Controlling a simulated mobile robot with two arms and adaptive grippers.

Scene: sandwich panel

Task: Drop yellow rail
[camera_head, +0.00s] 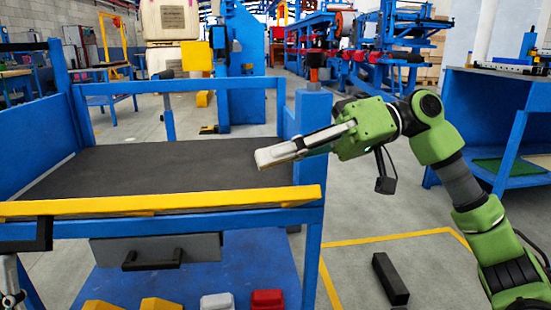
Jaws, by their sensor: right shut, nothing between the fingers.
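The yellow rail (165,203) is a long straight bar along the front edge of the blue workbench (270,219), above its dark top (150,165). Its right end reaches the bench's front right corner. My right gripper (268,157) comes in from the right and is shut and empty. In the picture its fingertips are just above the rail's right part, apart from it, over the dark top. At the lower left edge a small metallic part of my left gripper (9,290) seems to show; its fingers cannot be made out.
A grey drawer with a black handle (152,260) hangs under the bench. Yellow, white and red blocks sit on the blue lower shelf (105,285). A blue post (311,115) stands behind my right gripper. A dark bar (390,278) lies on the floor. The dark top is clear.

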